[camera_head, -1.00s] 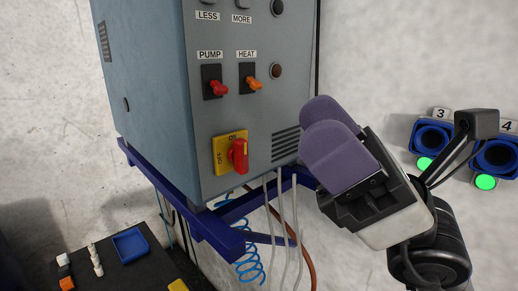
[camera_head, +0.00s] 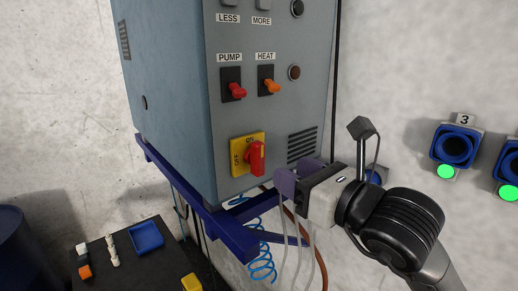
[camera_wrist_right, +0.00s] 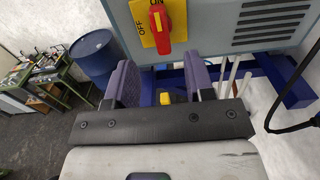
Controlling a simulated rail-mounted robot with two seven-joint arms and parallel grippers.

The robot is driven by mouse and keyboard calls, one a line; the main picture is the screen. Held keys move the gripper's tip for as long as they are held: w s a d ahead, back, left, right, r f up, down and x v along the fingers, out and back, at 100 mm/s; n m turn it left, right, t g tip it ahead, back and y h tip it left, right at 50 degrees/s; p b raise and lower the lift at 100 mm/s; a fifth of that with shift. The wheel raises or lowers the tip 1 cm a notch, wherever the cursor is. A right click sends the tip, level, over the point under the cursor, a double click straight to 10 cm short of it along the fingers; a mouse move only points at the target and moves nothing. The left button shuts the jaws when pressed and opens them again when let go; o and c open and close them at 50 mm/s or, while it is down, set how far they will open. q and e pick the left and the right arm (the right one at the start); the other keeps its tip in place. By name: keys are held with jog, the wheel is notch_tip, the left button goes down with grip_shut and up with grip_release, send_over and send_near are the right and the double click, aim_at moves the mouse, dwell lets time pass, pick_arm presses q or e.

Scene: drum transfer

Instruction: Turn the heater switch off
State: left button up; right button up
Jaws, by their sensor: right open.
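The heater switch (camera_head: 271,87) is an orange lever on a black plate under the HEAT label, on the front of the grey-blue cabinet (camera_head: 265,115). Its lever sticks out from the plate; I cannot tell whether it is on or off. My right gripper (camera_head: 296,176) is open and empty, below and right of the heater switch and close to the lower front of the cabinet. In the right wrist view its two purple fingers (camera_wrist_right: 160,70) stand apart, below the red rotary knob (camera_wrist_right: 160,24). The heater switch is outside that view. My left gripper is not in view.
A red PUMP lever (camera_head: 237,90) sits left of the heater switch. The red rotary knob on a yellow ON/OFF plate (camera_head: 238,157) is below. A blue frame (camera_head: 228,232) carries the cabinet, with hoses underneath. Blue wall ports (camera_head: 456,149) are at right.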

aim_at(262, 157)
jog(key=p+x, duration=0.3)
jog(key=x, duration=0.5)
jog(key=shift+w+a+r, duration=0.1)
jog(key=shift+w+a, duration=0.45)
jog(key=shift+w, duration=0.05)
jog(key=shift+c, duration=0.2)
